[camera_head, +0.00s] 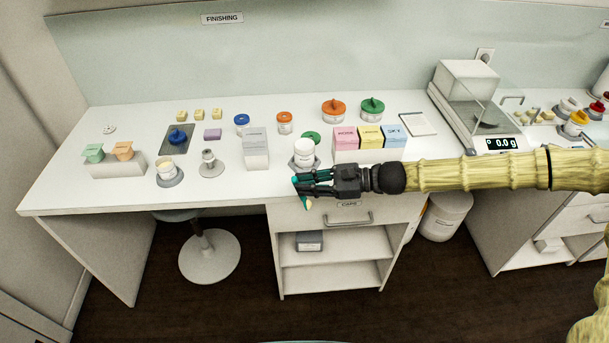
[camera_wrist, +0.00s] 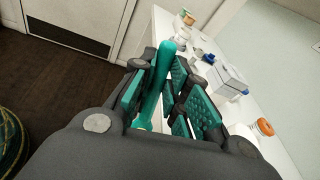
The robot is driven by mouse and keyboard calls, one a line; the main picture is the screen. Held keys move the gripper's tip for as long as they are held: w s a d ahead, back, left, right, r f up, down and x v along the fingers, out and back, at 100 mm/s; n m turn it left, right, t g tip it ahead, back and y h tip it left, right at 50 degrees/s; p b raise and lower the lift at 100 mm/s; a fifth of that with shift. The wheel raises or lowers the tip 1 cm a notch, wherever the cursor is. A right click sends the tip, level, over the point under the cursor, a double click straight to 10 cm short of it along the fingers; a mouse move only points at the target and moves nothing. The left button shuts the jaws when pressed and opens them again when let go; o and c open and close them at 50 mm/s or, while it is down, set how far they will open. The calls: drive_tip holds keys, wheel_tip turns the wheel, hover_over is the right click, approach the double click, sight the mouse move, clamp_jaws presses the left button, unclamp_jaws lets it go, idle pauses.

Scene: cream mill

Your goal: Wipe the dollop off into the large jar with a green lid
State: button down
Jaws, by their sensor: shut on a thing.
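My gripper (camera_head: 312,184) is at the front edge of the table, shut on a slim teal tool, apparently a spatula. The tool (camera_wrist: 160,85) stands between the fingers in the wrist view; a pale yellowish bit shows low by its end. In the head view its end (camera_head: 306,203) hangs below the fingers; I cannot make out a dollop. An open white jar (camera_head: 304,155) stands just behind my gripper on a grey base. A green lid (camera_head: 311,136) lies behind it. Another, wide jar with a green lid on (camera_head: 372,108) stands farther back right.
Pink, yellow and blue boxes (camera_head: 370,140) stand right of the open jar, behind my arm. A grey-white box (camera_head: 255,150) stands to its left. A jar with an orange lid (camera_head: 333,110) is at the back. A scale (camera_head: 470,105) is at the right.

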drive_tip(key=w+d+f+m+t+h, duration=0.1)
drive_tip(key=d+f+m+t+h, duration=0.2)
drive_tip(key=d+f+m+t, duration=0.2)
drive_tip(key=shift+w+d+f+m+t, duration=0.4)
drive_tip(key=shift+f+m+t, duration=0.3)
drive_tip(key=shift+f+t, duration=1.3)
drive_tip(key=shift+d+f+m+h, duration=0.2)
drive_tip(key=shift+f+m+h, duration=0.2)
drive_tip(key=shift+f, duration=0.05)
